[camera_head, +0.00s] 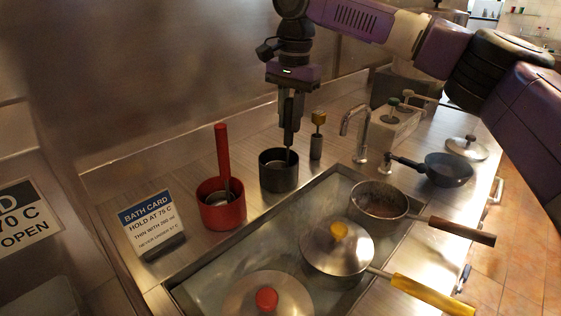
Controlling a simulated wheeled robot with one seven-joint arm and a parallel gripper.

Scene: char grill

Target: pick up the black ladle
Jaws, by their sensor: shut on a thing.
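The black ladle (288,156) stands upright in a black cylindrical pot (279,177) on the steel counter. My gripper (290,118) points down above the pot and is shut on the ladle's handle. The fingers and the dark handle blend together, so the exact grip is hard to make out. A thin lower part of the shaft shows going into the pot. The ladle's bowl is hidden inside, and I cannot tell whether it touches the bottom.
A red pot (221,212) with a red-handled ladle (222,150) stands to the left, near a bath card (151,222). A yellow-topped tool (317,135) stands close on the right. The sunken bath with lidded pans (338,248) lies in front. A tap (357,130) is further right.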

